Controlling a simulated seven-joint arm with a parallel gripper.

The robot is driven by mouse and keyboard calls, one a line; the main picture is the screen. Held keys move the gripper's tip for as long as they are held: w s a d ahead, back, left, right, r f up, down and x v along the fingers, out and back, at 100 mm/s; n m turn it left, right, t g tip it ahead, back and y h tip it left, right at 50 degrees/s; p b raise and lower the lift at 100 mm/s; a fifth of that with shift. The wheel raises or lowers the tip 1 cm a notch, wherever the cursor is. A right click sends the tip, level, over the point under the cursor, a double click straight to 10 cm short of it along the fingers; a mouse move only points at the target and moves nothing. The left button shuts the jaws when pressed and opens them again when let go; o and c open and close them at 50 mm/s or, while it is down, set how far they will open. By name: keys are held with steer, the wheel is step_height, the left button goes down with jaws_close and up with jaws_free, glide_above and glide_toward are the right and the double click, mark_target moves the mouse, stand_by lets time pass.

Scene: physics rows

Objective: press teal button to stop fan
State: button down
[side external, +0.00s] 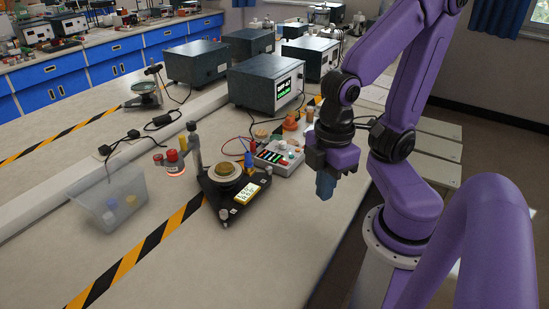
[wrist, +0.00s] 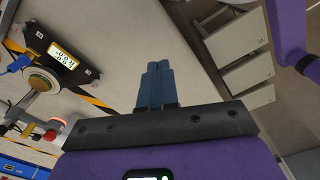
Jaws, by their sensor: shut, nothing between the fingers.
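My gripper (side external: 325,187) is shut and empty, pointing down above the bench, to the right of a small grey control box (side external: 277,158) in the side view. Its blue fingers show pressed together in the wrist view (wrist: 156,78). The box has coloured strips on its front and a small pale teal spot on top, too small to tell for certain as the teal button. I cannot clearly pick out a fan. The wrist view shows no teal button; bare bench lies around the fingertips.
A black three-cornered instrument (side external: 233,192) with a lit display stands left of the box; it also shows in the wrist view (wrist: 62,52). Nearby are red-topped items (side external: 172,157), a clear bin (side external: 112,200) and a dark display unit (side external: 266,82). The front bench is clear.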

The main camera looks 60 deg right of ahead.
stand_by(0.4)
steer(key=w+d+f+m+t+y, duration=0.1)
steer(key=w+d+f+m+y, duration=0.15)
steer(key=w+m, duration=0.8)
steer(key=w+d+f+m+y, duration=0.1)
steer(key=w+d+m+y, duration=0.3)
steer(key=w+m, duration=0.65)
steer(key=m+t+h, duration=0.5)
steer(key=m+t, duration=0.3)
steer(key=m, duration=0.8)
glide_above(294, 158)
steer(key=shift+f, duration=2.75)
steer(key=shift+f, duration=0.15)
steer(key=shift+f, duration=4.25)
